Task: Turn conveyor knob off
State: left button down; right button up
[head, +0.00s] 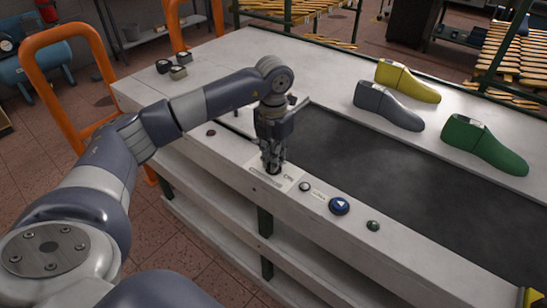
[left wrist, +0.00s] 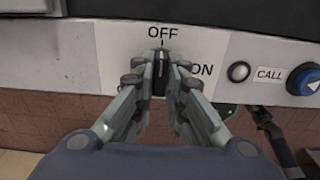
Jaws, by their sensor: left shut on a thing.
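The conveyor knob (left wrist: 160,72) is small and dark with a pale line, on a white label plate. OFF is printed above it and ON to its lower right. In the left wrist view its line looks upright, toward OFF. My left gripper (left wrist: 161,84) is shut on the knob, with fingers on both sides hiding part of it. In the head view my left gripper (head: 272,166) points down at the label plate (head: 290,176) on the conveyor's near edge, and its fingers hide most of the knob. A dark jointed shape at the right of the left wrist view may be my right gripper (left wrist: 264,116).
Right of the knob are a grey button (head: 305,187), a blue call button (head: 340,206) and a green button (head: 373,225). Yellow (head: 408,80), grey (head: 388,105) and green (head: 484,144) shoe lasts lie beyond the dark belt (head: 400,170). An orange frame (head: 62,40) stands at left.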

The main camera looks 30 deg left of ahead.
pick_arm(q)
jog(key=shift+r, duration=0.1)
jog(key=c, duration=1.6)
grip_release()
jog(key=shift+c, duration=0.2)
pick_arm(e)
jog(key=shift+d, duration=0.15)
pick_arm(q)
notch_tip(320, 180, up, 12)
